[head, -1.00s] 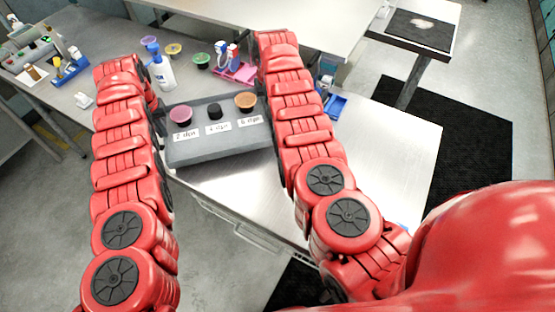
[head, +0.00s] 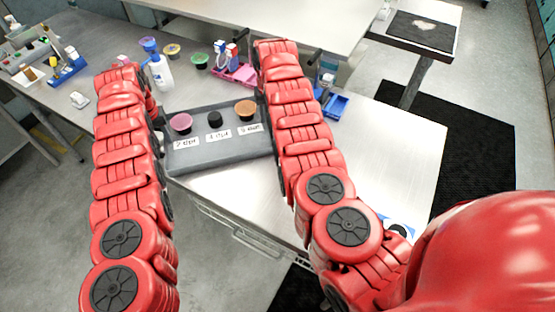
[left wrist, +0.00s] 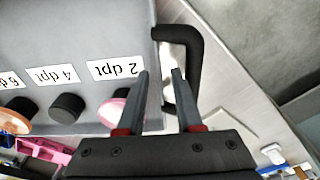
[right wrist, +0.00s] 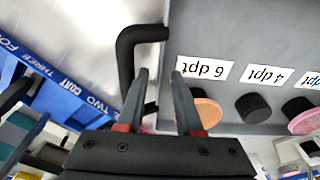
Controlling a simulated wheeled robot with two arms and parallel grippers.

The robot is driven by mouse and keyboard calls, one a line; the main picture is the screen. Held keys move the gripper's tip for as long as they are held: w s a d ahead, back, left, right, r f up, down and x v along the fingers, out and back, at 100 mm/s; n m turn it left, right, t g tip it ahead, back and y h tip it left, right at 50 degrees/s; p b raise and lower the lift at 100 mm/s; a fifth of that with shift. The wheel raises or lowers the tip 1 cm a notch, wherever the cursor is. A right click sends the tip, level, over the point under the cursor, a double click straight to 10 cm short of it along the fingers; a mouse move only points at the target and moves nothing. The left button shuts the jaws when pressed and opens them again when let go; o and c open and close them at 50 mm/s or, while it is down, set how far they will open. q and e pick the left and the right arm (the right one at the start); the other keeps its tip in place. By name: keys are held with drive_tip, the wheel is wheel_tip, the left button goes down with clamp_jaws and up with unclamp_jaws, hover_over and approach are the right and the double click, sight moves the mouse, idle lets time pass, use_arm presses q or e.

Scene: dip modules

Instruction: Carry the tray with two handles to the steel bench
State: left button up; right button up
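The grey tray (head: 222,154) carries a pink, a black and an orange cup with labels in front of them. It appears to lie on the steel bench (head: 385,160), its near left corner by the front edge. In the left wrist view, my left gripper (left wrist: 160,72) is open at the tray's black handle (left wrist: 193,48); one finger overlaps the bar. I cannot tell whether the fingers straddle the bars. My arms mostly hide the handles in the head view.
A white bottle (head: 161,74), several coloured bowls and a pink rack (head: 234,75) stand behind the tray. A blue holder (head: 335,105) is beyond my right arm. The bench's right part is mostly clear. A small side table (head: 420,30) stands at the back right.

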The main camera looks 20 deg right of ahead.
drive_tip(key=shift+r, duration=0.1)
use_arm(q)
wheel_tip(320, 180, up, 12)
drive_tip(key=s, duration=0.1)
drive_tip(key=shift+s, duration=0.25)
use_arm(e)
wheel_tip(320, 180, up, 12)
drive_tip(key=s, duration=0.1)
drive_tip(key=shift+s, duration=0.25)
idle(0.3)
